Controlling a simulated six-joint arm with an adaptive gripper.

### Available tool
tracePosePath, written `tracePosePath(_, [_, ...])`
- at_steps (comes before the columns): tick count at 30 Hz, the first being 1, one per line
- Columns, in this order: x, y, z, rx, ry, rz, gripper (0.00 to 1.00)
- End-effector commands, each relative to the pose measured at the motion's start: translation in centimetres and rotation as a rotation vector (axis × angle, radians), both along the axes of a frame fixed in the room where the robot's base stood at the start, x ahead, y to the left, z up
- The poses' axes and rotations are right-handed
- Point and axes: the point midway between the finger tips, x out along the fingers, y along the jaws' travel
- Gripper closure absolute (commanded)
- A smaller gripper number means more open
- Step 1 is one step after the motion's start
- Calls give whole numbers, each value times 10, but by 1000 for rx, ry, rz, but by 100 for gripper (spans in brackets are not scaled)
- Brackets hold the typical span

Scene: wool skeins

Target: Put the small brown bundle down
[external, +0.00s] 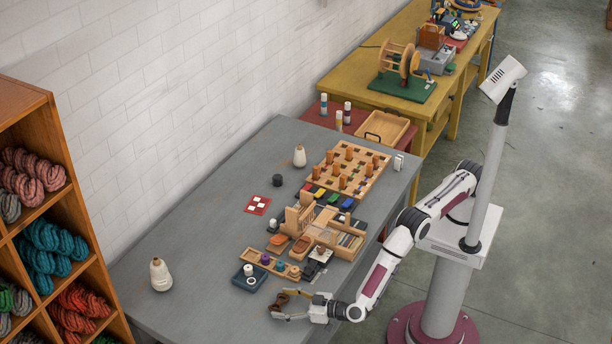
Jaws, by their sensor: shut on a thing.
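My gripper (281,306) is low over the near part of the grey table (200,220), close to its front edge. It is shut on a small brown bundle (279,299), which shows between the fingers. I cannot tell whether the bundle touches the table top or hangs just above it. The fingers hide part of the bundle.
A dark blue tray (249,278) with a white item stands just behind my gripper. Wooden organisers (318,232) and a pegged board (347,174) fill the table's right side. A cream cone (160,274) stands at left. The table between cone and tray is clear.

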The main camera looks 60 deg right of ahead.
Motion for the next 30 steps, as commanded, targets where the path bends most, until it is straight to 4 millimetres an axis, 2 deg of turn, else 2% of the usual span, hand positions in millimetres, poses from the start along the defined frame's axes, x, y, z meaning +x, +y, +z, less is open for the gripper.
tracePosePath(5, [0,0,-4,-1,0,0,40])
tracePosePath(6, [0,0,-4,-1,0,0,22])
tracePosePath(7, [0,0,-4,-1,0,0,14])
tracePosePath(8, [0,0,-4,0,0,0,12])
tracePosePath(22, [-2,0,-3,0,0,0,12])
tracePosePath(30, [-19,-3,0,-2,1,0,12])
